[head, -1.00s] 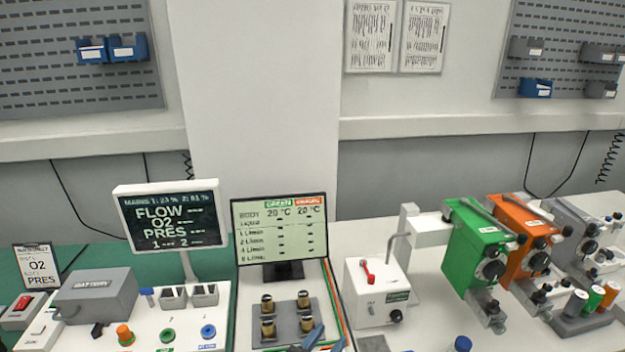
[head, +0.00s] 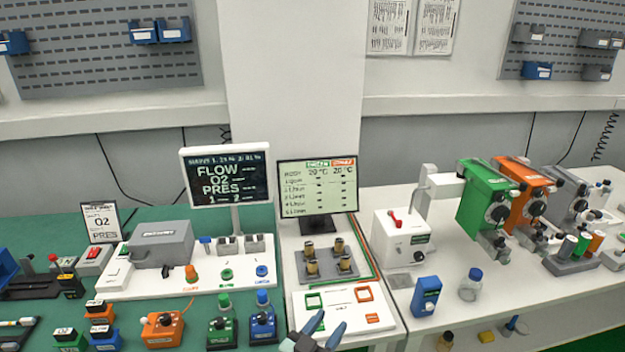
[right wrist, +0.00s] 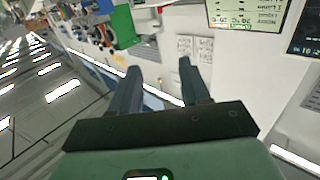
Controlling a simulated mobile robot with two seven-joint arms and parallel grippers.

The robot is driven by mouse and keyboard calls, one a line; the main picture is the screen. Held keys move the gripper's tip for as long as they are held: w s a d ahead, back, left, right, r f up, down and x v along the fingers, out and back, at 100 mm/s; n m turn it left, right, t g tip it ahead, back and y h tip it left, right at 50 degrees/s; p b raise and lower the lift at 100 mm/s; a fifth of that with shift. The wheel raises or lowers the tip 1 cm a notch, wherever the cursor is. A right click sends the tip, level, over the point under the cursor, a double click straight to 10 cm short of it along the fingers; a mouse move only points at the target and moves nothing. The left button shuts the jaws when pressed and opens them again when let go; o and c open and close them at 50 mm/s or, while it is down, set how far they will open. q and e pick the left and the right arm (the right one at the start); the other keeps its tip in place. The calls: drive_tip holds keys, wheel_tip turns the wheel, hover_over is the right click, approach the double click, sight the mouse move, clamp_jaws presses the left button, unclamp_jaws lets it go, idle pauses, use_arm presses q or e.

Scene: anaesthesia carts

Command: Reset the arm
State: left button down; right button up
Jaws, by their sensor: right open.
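My right gripper (head: 324,328) shows at the bottom middle of the head view, over the front edge of the white panel with green and orange squares (head: 348,297). Its two blue-grey fingers are apart. In the right wrist view the fingers (right wrist: 160,85) are spread with nothing between them. My left gripper is not in view.
The white bench holds a green unit (head: 487,190), an orange unit (head: 528,195), a blue device (head: 426,296) and a clear bottle with a blue cap (head: 471,285). Monitors (head: 226,175) (head: 318,187) stand behind. Small coloured boxes (head: 162,328) crowd the green mat at left.

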drive_tip(key=s+d+f+n+g+y, duration=0.1)
drive_tip(key=d+f+g+y, duration=0.15)
drive_tip(key=f, duration=0.75)
drive_tip(key=s+d+f+n+g+y, duration=0.15)
drive_tip(key=d+f, duration=0.25)
drive_tip(key=f, duration=0.5)
drive_tip(key=s+d+f+n+g+y, duration=0.2)
drive_tip(key=d+f, duration=0.1)
drive_tip(key=f, duration=0.7)
drive_tip(key=s+d+f+g+y, duration=0.2)
drive_tip(key=s+f+g+y, duration=0.3)
drive_tip(key=s+f, duration=0.75)
drive_tip(key=s+a+m+g+y, duration=0.1)
drive_tip(key=s+g, duration=0.4)
drive_tip(key=s, duration=0.9)
drive_tip(key=shift+s+a+r+m+y, duration=0.2)
drive_tip(key=shift+s+a+m+y, duration=0.2)
drive_tip(key=shift+a+y, duration=0.5)
